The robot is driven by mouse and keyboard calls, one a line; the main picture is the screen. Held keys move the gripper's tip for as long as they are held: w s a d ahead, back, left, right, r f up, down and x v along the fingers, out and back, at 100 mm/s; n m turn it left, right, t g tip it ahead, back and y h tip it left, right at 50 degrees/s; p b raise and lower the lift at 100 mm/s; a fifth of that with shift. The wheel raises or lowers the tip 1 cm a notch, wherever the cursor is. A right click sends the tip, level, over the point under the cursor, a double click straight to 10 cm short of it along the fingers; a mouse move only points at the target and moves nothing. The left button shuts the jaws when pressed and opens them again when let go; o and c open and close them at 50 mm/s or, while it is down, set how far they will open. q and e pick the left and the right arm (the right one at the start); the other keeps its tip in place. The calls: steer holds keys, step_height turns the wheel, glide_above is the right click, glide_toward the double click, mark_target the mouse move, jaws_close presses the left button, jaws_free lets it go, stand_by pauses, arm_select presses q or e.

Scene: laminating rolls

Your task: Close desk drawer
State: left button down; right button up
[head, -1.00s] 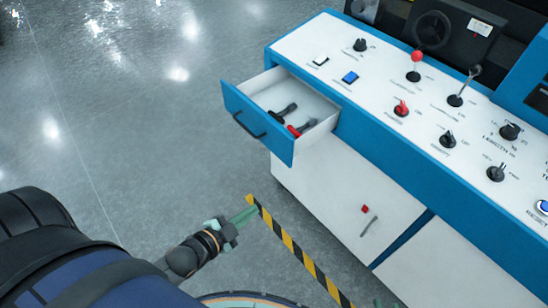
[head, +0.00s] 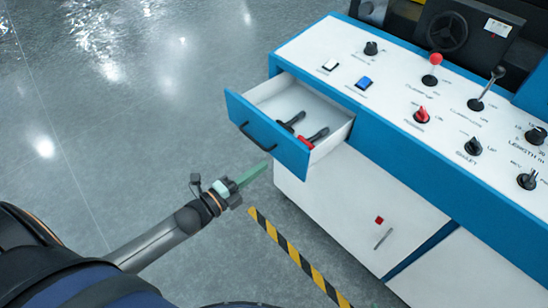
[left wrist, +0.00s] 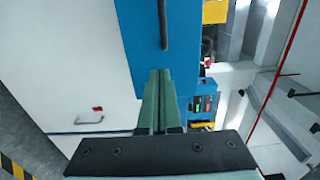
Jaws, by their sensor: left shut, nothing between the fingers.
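The desk drawer is pulled out from the white and blue console. Its blue front (head: 268,135) with a black handle (head: 258,138) faces the lower left in the head view. Inside the open drawer (head: 275,103) lie two tools, one black (head: 291,121) and one red and black (head: 314,137). My left gripper (head: 252,174) is shut and empty, just short of and below the drawer front. In the left wrist view its fingers (left wrist: 161,98) point toward the blue drawer front (left wrist: 185,40), below the dark handle (left wrist: 163,22). I cannot tell whether they touch it. My right gripper is not in view.
The console top (head: 395,90) carries several knobs, levers and buttons. A white cabinet door (head: 350,205) with a red mark and a handle is below the drawer. A yellow and black floor stripe (head: 295,255) runs in front. The grey floor to the left is clear.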

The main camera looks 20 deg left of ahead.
mark_target(283, 153)
arm_select(q)
steer(key=shift+x, duration=2.75)
